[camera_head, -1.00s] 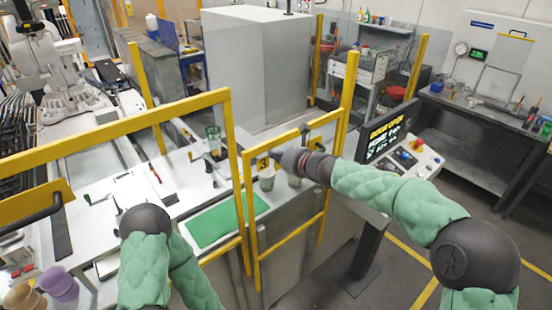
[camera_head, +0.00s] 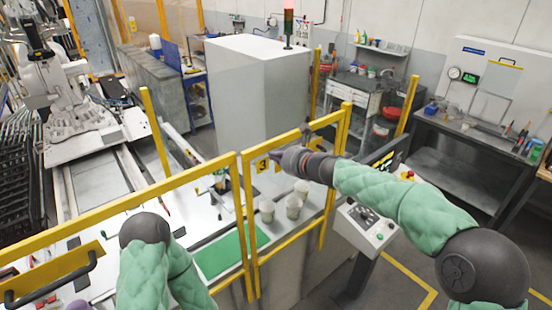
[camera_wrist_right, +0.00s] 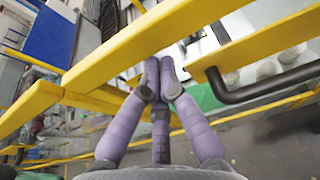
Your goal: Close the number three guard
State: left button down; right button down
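The number three guard (camera_head: 296,137) is a yellow-framed gate with a yellow "3" plate, right of the long yellow guard frame. Its right edge is near a yellow upright; I cannot tell whether a gap remains. My right gripper (camera_head: 283,157) is at the guard's top rail, close to the plate. In the right wrist view, its purple fingers (camera_wrist_right: 159,66) are together at the tips, against or close to the yellow rail (camera_wrist_right: 165,30). A black handle (camera_wrist_right: 262,84) lies to their right, apart from them.
Several pale cups (camera_head: 267,210) and a green mat (camera_head: 228,250) lie on the worktop behind the guard. A control console (camera_head: 366,226) stands right of the guard, under my right arm. Open floor lies at the lower right.

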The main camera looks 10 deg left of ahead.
jog(key=shift+r+p, duration=0.5)
jog(key=shift+r, duration=0.3)
jog(key=shift+d, duration=0.1)
jog(key=v, duration=1.2)
jog(key=s+d+f+m+g+h+b, duration=0.25)
jog(key=f+m+b, duration=0.75)
jog(key=f, duration=1.5)
jog(key=s+d+f+m+g+h+b, duration=0.1)
jog(key=s+f+m+b, duration=0.45)
jog(key=f+m, duration=1.5)
jog(key=s+d+f+m+g+b, duration=0.1)
jog(key=s+f+m+b, duration=0.4)
jog(key=f, duration=0.8)
jog(key=s+d+f+m+g+h+b, duration=0.1)
jog(key=s+f+m+b, duration=0.4)
jog(key=s+f, duration=0.6)
jog(key=s+d+f+m+g+h+b, duration=0.1)
jog(key=s+d+f+m+g+b, duration=0.2)
jog(key=s+f+m, duration=0.4)
notch_tip(320, 180, down, 9)
jog(key=s+g+b, duration=0.1)
jog(key=b, duration=0.1)
jog(key=shift+s+d+b, duration=0.2)
jog(key=shift+b, duration=0.1)
